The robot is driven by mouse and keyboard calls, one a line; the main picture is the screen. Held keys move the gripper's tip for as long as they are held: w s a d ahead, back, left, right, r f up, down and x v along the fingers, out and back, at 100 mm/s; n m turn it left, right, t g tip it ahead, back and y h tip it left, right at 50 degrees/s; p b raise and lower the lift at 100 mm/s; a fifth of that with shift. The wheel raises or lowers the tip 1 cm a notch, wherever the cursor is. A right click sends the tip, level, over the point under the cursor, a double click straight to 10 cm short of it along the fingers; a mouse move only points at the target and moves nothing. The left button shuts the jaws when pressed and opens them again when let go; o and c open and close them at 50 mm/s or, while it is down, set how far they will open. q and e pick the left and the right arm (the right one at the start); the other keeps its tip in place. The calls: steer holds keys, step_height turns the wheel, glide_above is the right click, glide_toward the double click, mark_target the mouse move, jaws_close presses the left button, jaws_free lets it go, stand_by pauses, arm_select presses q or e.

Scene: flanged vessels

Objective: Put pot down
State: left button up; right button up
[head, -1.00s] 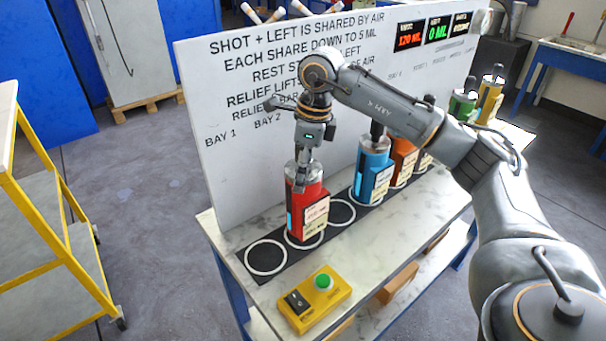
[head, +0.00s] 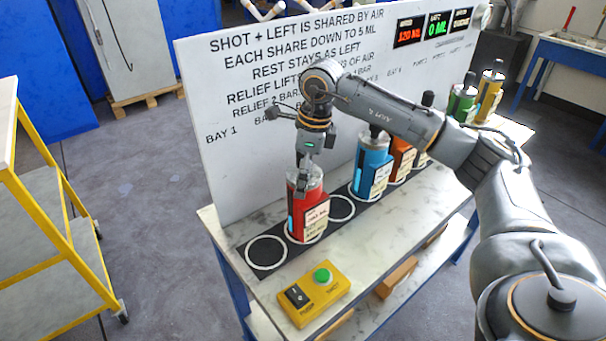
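The red pot (head: 308,214) stands upright at the second white ring from the left on the black strip, its base at or just above the ring. My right gripper (head: 303,184) points down over the pot's metal top, with its fingers around the knob there. The fingers hide the knob, and they look closed on it. My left gripper is not in view.
An empty ring (head: 266,253) lies left of the red pot, and another (head: 340,209) lies right of it. Blue (head: 370,172), orange (head: 402,160), green (head: 462,104) and yellow (head: 488,101) pots stand farther right. A yellow switch box (head: 313,294) sits in front. The lettered panel (head: 220,170) rises behind.

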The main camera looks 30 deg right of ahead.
steer(key=shift+r, duration=0.1)
steer(key=r, duration=0.4)
steer(key=d+r+b, duration=0.1)
steer(key=r, duration=0.3)
steer(key=s+r, duration=0.1)
steer(key=r, duration=0.3)
steer(key=shift+d+b, duration=0.2)
steer(key=shift+b, duration=0.15)
steer(key=shift+s+f, duration=0.15)
